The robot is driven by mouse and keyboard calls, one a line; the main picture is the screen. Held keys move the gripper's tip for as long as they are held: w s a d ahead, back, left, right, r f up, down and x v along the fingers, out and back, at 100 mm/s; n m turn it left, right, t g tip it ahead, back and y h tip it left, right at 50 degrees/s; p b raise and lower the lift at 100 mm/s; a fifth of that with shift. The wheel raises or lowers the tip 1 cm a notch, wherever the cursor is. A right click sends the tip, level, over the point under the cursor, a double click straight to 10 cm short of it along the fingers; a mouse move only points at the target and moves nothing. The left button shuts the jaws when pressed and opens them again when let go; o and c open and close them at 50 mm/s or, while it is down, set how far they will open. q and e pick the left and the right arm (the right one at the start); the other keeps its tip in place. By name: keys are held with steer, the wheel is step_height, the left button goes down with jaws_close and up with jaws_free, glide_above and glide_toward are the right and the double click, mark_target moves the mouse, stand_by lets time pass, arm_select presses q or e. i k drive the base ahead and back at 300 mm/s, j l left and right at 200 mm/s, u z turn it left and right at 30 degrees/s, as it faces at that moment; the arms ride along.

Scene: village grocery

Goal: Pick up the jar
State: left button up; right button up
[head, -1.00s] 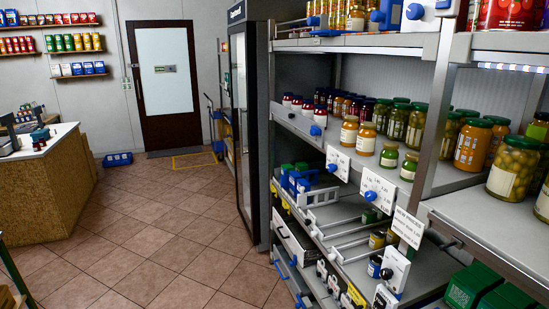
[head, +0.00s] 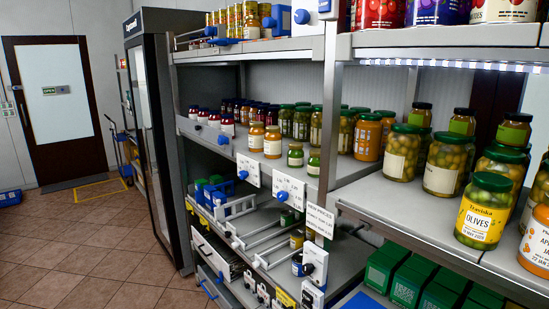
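Many jars stand on the middle shelf on the right, and I cannot tell which one the task means. A jar of green olives with a yellow label (head: 484,212) stands at the shelf's front edge. A jar of olives with a pale label (head: 444,165) and another olive jar (head: 402,153) stand to its left. An orange-labelled jar (head: 536,238) is cut by the right edge. Farther left are an orange jar (head: 272,143) and a small green jar (head: 314,163). Neither of my grippers is in view.
The right shelf board (head: 400,205) has bare room left of the olives jar. Dark green boxes (head: 410,285) sit below it. A "New prices" sign (head: 320,220) hangs at the shelf upright. A glass-door fridge (head: 160,140) and open tiled floor (head: 90,250) are on the left.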

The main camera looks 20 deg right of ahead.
mark_target(295, 154)
steer(key=i+j+z, duration=0.45)
steer(key=j, duration=0.25)
steer(key=i+j+z, duration=0.2)
steer(key=j, duration=0.2)
steer(key=i+j+z, duration=0.25)
steer(key=j, duration=0.15)
steer(key=k, duration=0.1)
